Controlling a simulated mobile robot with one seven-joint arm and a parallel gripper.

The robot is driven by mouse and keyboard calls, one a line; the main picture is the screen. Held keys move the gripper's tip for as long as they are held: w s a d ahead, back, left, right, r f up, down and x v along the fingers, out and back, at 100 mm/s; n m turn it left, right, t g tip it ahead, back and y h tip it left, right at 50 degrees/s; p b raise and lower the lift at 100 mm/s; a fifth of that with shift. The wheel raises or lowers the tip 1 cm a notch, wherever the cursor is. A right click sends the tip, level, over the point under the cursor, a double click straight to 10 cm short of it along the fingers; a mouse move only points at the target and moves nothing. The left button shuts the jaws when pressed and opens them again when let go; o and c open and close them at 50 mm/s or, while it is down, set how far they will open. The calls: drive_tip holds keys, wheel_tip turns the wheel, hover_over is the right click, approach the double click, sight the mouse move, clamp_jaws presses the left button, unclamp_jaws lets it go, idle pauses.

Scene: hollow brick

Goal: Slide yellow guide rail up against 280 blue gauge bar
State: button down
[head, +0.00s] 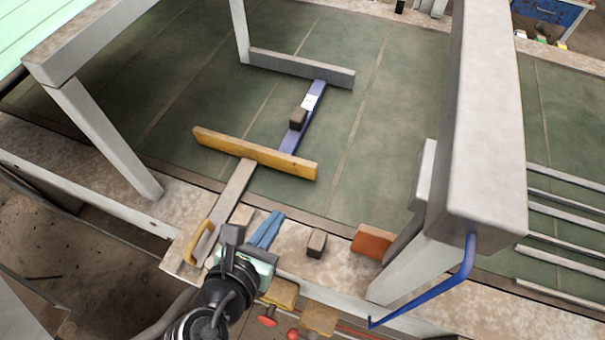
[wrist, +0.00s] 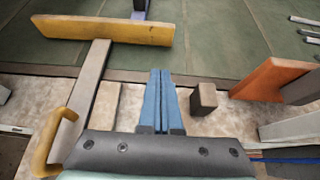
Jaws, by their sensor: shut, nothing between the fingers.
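The yellow guide rail (head: 255,153) lies crosswise on the green tiled surface; it also shows in the wrist view (wrist: 100,28). A grey stem (head: 236,186) runs from it toward me and ends in a yellow loop handle (head: 200,243). The blue gauge bar (head: 291,138) lies lengthwise between the rail and a grey crossbar (head: 300,68). It carries a white label and a dark block (head: 298,118). Its near end is at the rail's far side; I cannot tell whether they touch. My gripper (head: 275,217) is shut and empty, right of the stem and handle. Its blue fingers (wrist: 160,74) point toward the rail.
Grey posts and beams stand at left and right. A small dark block (head: 316,243) and an orange-brown block (head: 373,242) sit right of my gripper on the pale ledge. A blue bent rod (head: 440,297) hangs at right. The green surface beyond the rail is mostly clear.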

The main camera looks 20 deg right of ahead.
sight(304, 171)
drive_tip(key=p+x, duration=0.1)
drive_tip(key=x, duration=0.7)
drive_tip(key=shift+d, duration=0.15)
drive_tip(key=w+d, duration=0.1)
drive_tip(key=w+d+p, duration=0.1)
drive_tip(key=shift+w+d, duration=0.1)
drive_tip(key=shift+w, duration=0.15)
drive_tip(key=shift+w+d+f, duration=0.15)
drive_tip(key=shift+w+d, duration=0.2)
drive_tip(key=shift+d, duration=0.05)
drive_tip(key=shift+p, duration=0.3)
drive_tip(key=shift+w+d+p, duration=0.2)
drive_tip(key=shift+d+p, duration=0.05)
drive_tip(key=shift+p, duration=0.4)
drive_tip(key=shift+r, duration=0.3)
